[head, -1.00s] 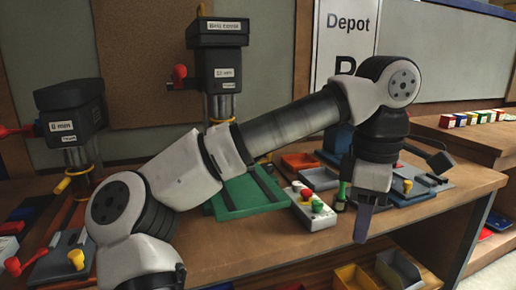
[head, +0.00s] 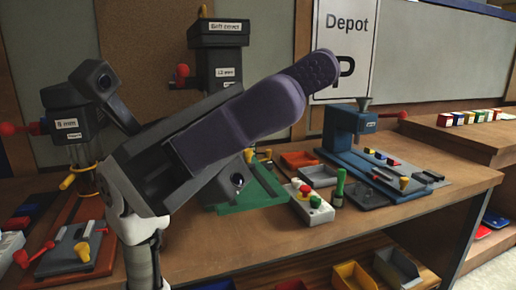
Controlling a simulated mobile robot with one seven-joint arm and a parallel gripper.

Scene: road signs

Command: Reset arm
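My gripper (head: 318,72) is large in the foreground of the head view, raised in front of the bench machines. Its purple finger points up and to the right, with the tip in front of the Depot sign's left edge. I see the fingers from the side, overlapping, so the gap between them is hidden. No held object shows. My wrist and a grey arm link are below it at the lower left.
A wooden workbench (head: 340,232) carries a dark left machine (head: 70,125), a tall middle machine (head: 222,45) partly hidden by my gripper, a blue machine (head: 345,125) and a button box (head: 312,207). The Depot sign (head: 347,30) is behind. Bins (head: 355,275) sit below.

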